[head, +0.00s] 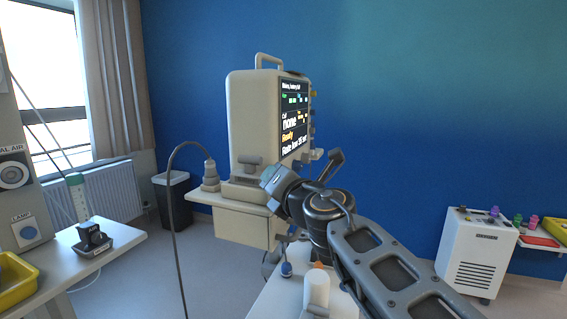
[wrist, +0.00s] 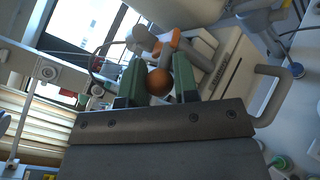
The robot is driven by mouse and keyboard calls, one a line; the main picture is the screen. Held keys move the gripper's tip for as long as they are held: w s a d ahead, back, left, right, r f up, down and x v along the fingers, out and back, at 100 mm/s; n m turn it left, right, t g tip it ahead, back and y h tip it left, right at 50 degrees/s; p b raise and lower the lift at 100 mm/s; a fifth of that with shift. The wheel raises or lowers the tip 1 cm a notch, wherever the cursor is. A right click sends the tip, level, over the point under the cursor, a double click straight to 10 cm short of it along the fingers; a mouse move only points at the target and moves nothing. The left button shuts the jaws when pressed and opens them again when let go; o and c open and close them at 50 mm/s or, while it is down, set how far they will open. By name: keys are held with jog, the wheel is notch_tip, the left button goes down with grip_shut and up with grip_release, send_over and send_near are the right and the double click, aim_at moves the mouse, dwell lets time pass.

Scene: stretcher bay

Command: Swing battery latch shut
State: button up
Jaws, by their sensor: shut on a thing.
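A round orange-brown knob (wrist: 159,83) sits between the two green fingers of my gripper (wrist: 158,76) in the wrist view. The gripper is shut on it. Behind the knob is an orange-and-grey part (wrist: 172,44) that looks like the latch lever; how it joins the knob is partly hidden. In the head view the cream monitor unit (head: 256,120) stands upright on a shelf, its lit screen facing right. My wrist is in front of the unit's lower right side and hides the knob, fingertips and latch there, so the latch's angle cannot be told.
A hose on a stand (head: 178,235) rises left of the unit. A dark bin (head: 173,200) is by the wall. A side table (head: 95,255) with a yellow tray (head: 15,280) is at left. A white cabinet (head: 475,250) stands at right. Floor between is partly open.

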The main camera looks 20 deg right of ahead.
jog(key=m+h+p, duration=0.1)
jog(key=a+m+h+p, duration=0.1)
jog(key=h, duration=0.1)
jog(key=shift+w+a+r, duration=0.1)
jog(key=shift+r, duration=0.25)
jog(key=shift+w+a+f+m+h, duration=0.15)
jog(key=shift+m+h, duration=0.35)
jog(key=shift+h, duration=0.3)
jog(key=shift+a+r+m+h, duration=0.1)
jog(key=shift+m+h, duration=0.4)
jog(key=shift+h, duration=0.6)
jog(key=o, duration=0.6)
jog(key=shift+w+f, duration=0.1)
jog(key=o, duration=0.3)
jog(key=shift+f, duration=0.15)
jog(key=shift+d, duration=0.1)
